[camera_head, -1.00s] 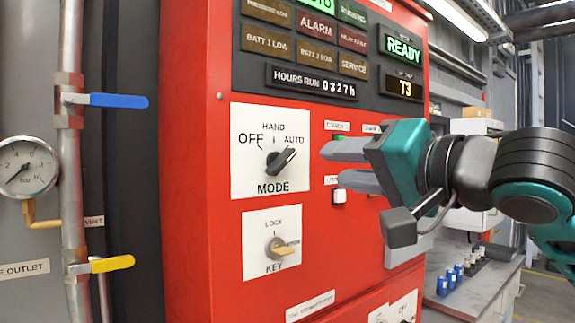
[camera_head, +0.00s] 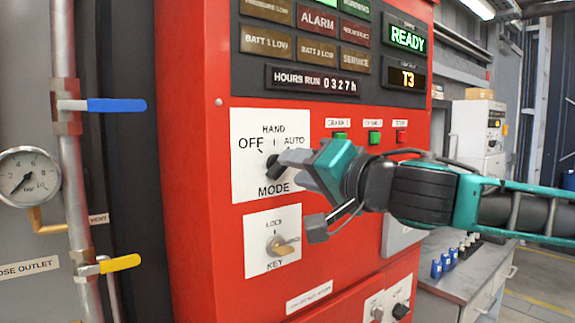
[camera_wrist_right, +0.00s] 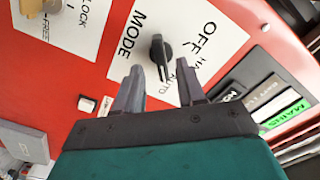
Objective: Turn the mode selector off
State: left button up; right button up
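The mode selector (camera_head: 271,167) is a black knob on a white plate (camera_head: 246,180) marked OFF, HAND and AUTO, on the red cabinet. In the head view my right gripper (camera_head: 291,168) is at the knob from the right and hides part of it. In the right wrist view the knob (camera_wrist_right: 160,52) stands just beyond and between the two spread fingertips (camera_wrist_right: 158,68). No grip on it shows; contact is unclear. The knob's long end lies toward the AUTO side. My left gripper is out of view.
Crank and stop buttons (camera_head: 375,138) sit to the right. A pressure gauge (camera_head: 27,180) and pipe with blue (camera_head: 117,105) and yellow (camera_head: 120,263) levers stand left. A grey bench (camera_head: 455,275) stands right.

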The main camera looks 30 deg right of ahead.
jog(key=shift+w+a+f, duration=0.1)
jog(key=shift+w+a, duration=0.15)
jog(key=shift+w, duration=1.35)
grip_shut()
